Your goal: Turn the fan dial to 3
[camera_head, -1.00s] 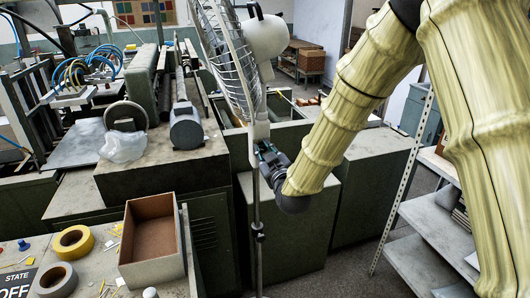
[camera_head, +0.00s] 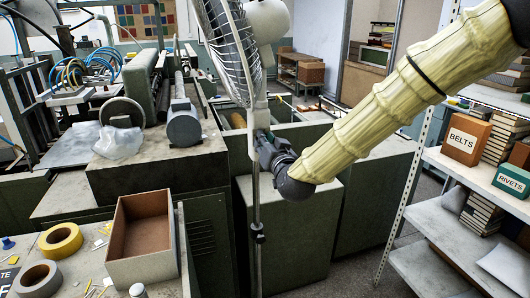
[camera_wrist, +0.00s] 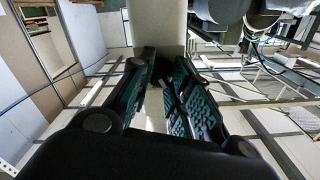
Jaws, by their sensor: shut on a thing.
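The standing fan has a wire-caged head (camera_head: 226,45), a white motor housing (camera_head: 266,22) and a pale control box (camera_head: 260,115) on a thin pole (camera_head: 257,200). My gripper (camera_head: 263,142) is at the right side of this box, just below the head. In the wrist view the pale box (camera_wrist: 157,22) stands straight ahead, past the fingertips of my gripper (camera_wrist: 162,66). The fingers are closed in on the dial at the box. The dial is mostly hidden between them, and its numbers and setting cannot be read.
A bench at lower left holds an open cardboard box (camera_head: 143,240) and tape rolls (camera_head: 60,240). Green machine cabinets (camera_head: 290,235) stand behind the fan. A metal shelf at right holds a BELTS box (camera_head: 467,139) and a RIVETS box (camera_head: 511,180).

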